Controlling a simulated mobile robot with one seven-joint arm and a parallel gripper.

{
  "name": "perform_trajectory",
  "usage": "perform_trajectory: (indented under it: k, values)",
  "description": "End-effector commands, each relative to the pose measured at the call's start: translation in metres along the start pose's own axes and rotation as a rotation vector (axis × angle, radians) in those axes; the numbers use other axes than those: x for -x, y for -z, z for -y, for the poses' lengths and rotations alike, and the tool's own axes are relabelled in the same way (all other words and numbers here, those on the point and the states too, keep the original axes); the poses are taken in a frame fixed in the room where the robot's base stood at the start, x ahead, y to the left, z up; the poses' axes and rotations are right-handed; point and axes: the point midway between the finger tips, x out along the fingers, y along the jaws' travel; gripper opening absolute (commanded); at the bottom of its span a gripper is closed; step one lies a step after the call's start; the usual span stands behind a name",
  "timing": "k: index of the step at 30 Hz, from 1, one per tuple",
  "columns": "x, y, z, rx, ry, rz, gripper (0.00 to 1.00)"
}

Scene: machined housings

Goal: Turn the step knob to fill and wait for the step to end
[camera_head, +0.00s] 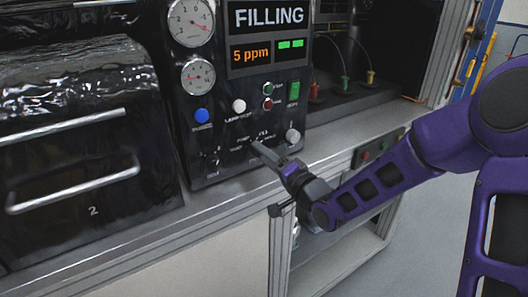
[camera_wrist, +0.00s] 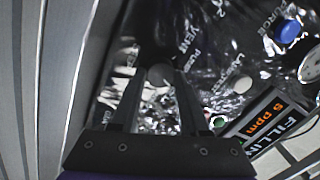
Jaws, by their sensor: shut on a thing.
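A black control panel (camera_head: 240,100) carries a display (camera_head: 268,17) reading FILLING. A smaller orange readout (camera_head: 250,53) below it shows 5 ppm, beside two green bars. My gripper (camera_head: 262,150) reaches in from the right to the lower part of the panel. In the wrist view its two fingers stand on either side of a round grey step knob (camera_wrist: 160,75), shut on it. In the head view the fingers mostly hide this knob, and its pointer direction cannot be read. Printed labels surround it.
Other controls sit close by: a blue button (camera_head: 202,116), a white button (camera_head: 239,105), a green switch (camera_head: 294,90) and a silver knob (camera_head: 293,136). Two gauges (camera_head: 191,22) are above left. A dark chamber door with bar handles (camera_head: 75,190) stands left. A grey ledge (camera_head: 345,125) runs below.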

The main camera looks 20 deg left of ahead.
Motion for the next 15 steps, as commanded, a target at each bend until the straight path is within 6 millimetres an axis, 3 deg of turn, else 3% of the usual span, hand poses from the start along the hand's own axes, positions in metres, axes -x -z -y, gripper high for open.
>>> perform_trajectory:
  k: [14, 15]
  values:
    - [0.0, -0.0003, 0.0, -0.017, 0.001, -0.001, 0.0]
    - [0.0, -0.0003, 0.0, -0.016, 0.001, -0.001, 0.48]
